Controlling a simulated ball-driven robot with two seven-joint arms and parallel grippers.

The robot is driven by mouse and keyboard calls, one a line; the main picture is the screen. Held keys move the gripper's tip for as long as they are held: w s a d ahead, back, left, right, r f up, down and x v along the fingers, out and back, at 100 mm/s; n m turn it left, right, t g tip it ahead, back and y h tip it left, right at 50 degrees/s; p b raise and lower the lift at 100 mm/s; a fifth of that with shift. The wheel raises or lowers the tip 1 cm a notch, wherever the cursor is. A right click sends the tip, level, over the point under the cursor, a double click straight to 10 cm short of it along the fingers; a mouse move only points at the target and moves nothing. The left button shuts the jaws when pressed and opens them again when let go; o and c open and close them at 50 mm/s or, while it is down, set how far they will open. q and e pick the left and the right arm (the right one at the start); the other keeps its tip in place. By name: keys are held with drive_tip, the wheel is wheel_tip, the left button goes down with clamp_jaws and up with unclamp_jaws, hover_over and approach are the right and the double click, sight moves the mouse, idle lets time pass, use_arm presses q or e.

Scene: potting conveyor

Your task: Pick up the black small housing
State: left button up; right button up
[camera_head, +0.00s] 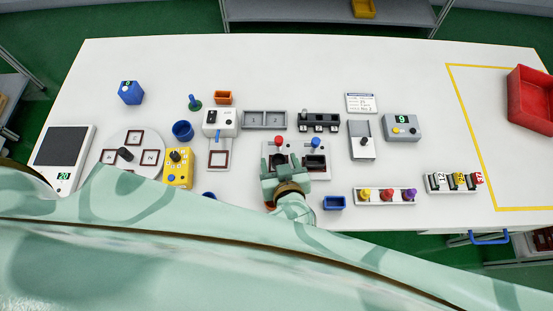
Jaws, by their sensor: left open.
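A small black open-topped box, which looks like the black small housing (316,163), sits on the right side of a pale two-station fixture (318,184) at the middle front of the table. A blue-topped knob stands just behind it. My left gripper (281,168) is over the left half of this fixture, left of the black box and apart from it. Its jaws are open and point away from me. A dark shape shows between or under the fingers, but I cannot tell what it is. My right gripper is not in view.
A rack with black parts (319,127) and a grey two-compartment tray (264,126) stand behind the fixture. A small blue bin (334,202) and a strip of coloured knobs (385,203) are to its right. A yellow-outlined area with a red crate (533,108) is at far right.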

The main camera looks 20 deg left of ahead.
use_arm(q)
drive_tip(key=shift+s+d+r, duration=0.1)
drive_tip(key=shift+s, duration=0.05)
drive_tip(key=c, duration=1)
drive_tip(key=shift+c, duration=0.2)
